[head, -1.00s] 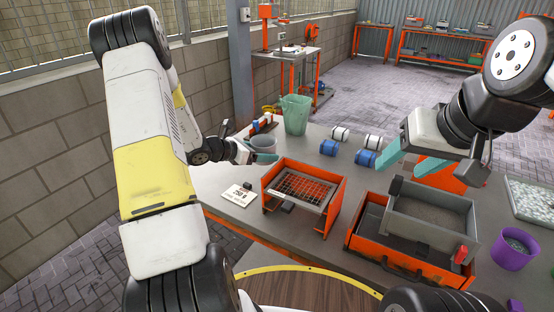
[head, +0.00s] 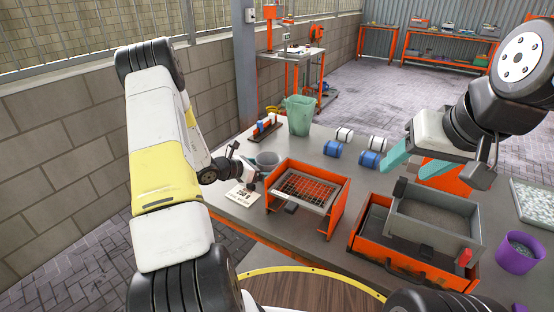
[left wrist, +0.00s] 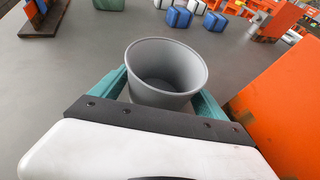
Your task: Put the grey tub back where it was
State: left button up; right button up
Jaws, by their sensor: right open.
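The grey tub (head: 267,159) is upright at the left end of the table, just behind the orange rack. It also shows in the left wrist view (left wrist: 166,70), its open top up and its inside empty. My left gripper (head: 254,167) has its teal fingers on either side of the tub and is shut on it. I cannot tell whether the tub's base touches the table. My right gripper (head: 408,158) is open and empty, above the table behind the grey box.
An orange rack with a mesh (head: 305,188) stands close right of the tub. A white card (head: 243,195) lies in front. A green bin (head: 300,116) and blue-and-white rolls (head: 333,149) are behind. A grey box (head: 435,222) and purple cup (head: 517,254) are at right.

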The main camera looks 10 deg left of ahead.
pick_arm(q)
jog(key=shift+o, duration=0.5)
jog(key=shift+r, duration=0.25)
jog(key=v, duration=1.2)
